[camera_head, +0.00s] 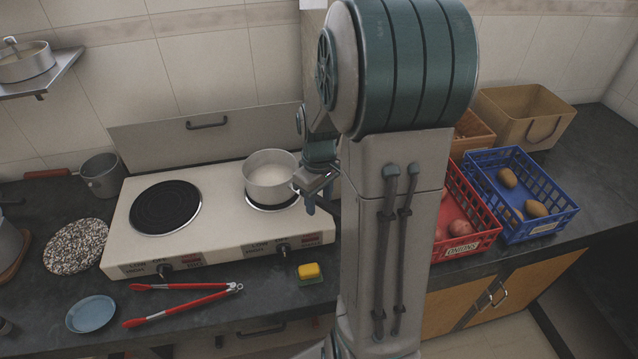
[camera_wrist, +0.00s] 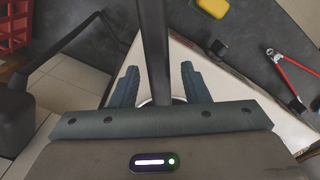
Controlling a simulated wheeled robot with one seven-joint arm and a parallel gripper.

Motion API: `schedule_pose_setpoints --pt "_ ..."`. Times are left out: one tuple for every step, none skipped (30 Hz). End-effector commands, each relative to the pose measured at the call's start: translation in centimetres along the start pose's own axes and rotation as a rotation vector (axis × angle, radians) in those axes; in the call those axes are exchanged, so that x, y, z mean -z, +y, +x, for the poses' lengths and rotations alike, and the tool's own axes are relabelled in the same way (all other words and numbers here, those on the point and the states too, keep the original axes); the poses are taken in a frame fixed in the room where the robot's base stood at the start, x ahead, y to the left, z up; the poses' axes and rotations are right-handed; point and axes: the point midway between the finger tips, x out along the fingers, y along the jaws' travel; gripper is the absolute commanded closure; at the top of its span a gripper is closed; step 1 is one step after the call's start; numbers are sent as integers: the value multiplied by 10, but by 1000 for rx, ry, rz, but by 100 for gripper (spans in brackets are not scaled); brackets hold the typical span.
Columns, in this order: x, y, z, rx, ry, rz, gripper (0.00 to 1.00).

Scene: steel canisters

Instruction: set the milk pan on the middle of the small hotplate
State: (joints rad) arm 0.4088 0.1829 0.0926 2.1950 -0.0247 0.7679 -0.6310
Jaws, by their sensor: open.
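The milk pan (camera_head: 268,183), a pale steel pot, is upright at the small hotplate (camera_head: 272,207), on the right of the cream cooker. A dark crescent of the hotplate shows along the pan's front edge; the rest is hidden under it. I cannot tell exactly how well it is centred. My gripper (camera_head: 322,207) is just right of the pan, fingers pointing down. In the wrist view my gripper (camera_wrist: 168,85) is open, its two fingers on either side of a dark bar, apparently the pan's handle (camera_wrist: 154,50), with gaps showing.
The large hotplate (camera_head: 166,208) is bare. Red tongs (camera_head: 185,302), a yellow-topped sponge (camera_head: 309,271) and a blue plate (camera_head: 91,314) lie in front. A metal pot (camera_head: 103,176) stands left. Red (camera_head: 474,241) and blue (camera_head: 548,226) crates are at right.

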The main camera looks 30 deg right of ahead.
Motion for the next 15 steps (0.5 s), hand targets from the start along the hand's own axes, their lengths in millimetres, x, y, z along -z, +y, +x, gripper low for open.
schedule_pose_setpoints --pt "1 1 -8 -4 5 0 58" --pt "1 1 -12 -4 5 0 58" --pt "1 1 -20 -5 6 0 58" --pt "1 1 -26 -5 7 0 58" --pt "1 1 -32 -6 7 0 58" --pt "1 1 -41 -6 7 0 58" --pt "1 1 -48 -6 7 0 58" --pt "1 1 -55 -5 7 0 58" --pt "1 1 -64 -6 7 0 58" --pt "1 1 -70 -6 7 0 58" --pt "1 1 -76 -5 6 0 58" --pt "1 1 -84 -5 6 0 58" --pt "0 0 -89 -4 5 0 58" --pt "1 0 -94 -4 5 0 58" --pt "1 1 -99 -4 5 0 58"
